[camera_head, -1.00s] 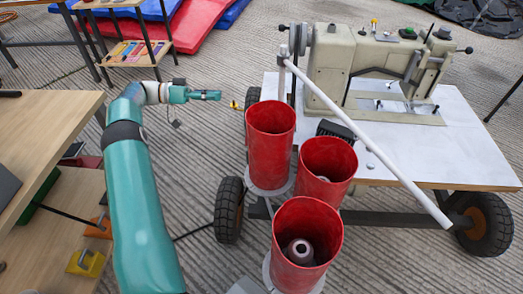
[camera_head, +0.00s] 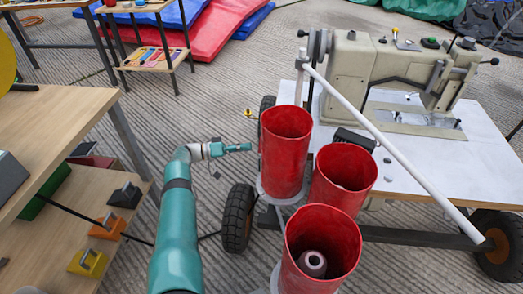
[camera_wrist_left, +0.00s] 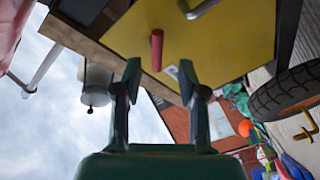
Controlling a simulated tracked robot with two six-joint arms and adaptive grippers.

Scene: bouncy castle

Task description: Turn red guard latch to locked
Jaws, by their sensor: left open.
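In the left wrist view, a red bar-shaped latch (camera_wrist_left: 157,50) stands out from a yellow panel (camera_wrist_left: 205,40). My left gripper (camera_wrist_left: 160,82) is open and empty, with its two dark fingers apart just below the latch in the picture. The latch's lower end appears between the finger lines, and I cannot tell the remaining distance. In the head view, my left gripper (camera_head: 248,147) is beside the cart, left of the rear red tube (camera_head: 286,150). The latch cannot be made out in the head view. My right gripper is not in view.
A white cart table (camera_head: 440,170) carries a sewing machine (camera_head: 400,75). A white bar (camera_head: 390,145) slants across its near side. A cart wheel (camera_head: 237,218) is close to my left arm.

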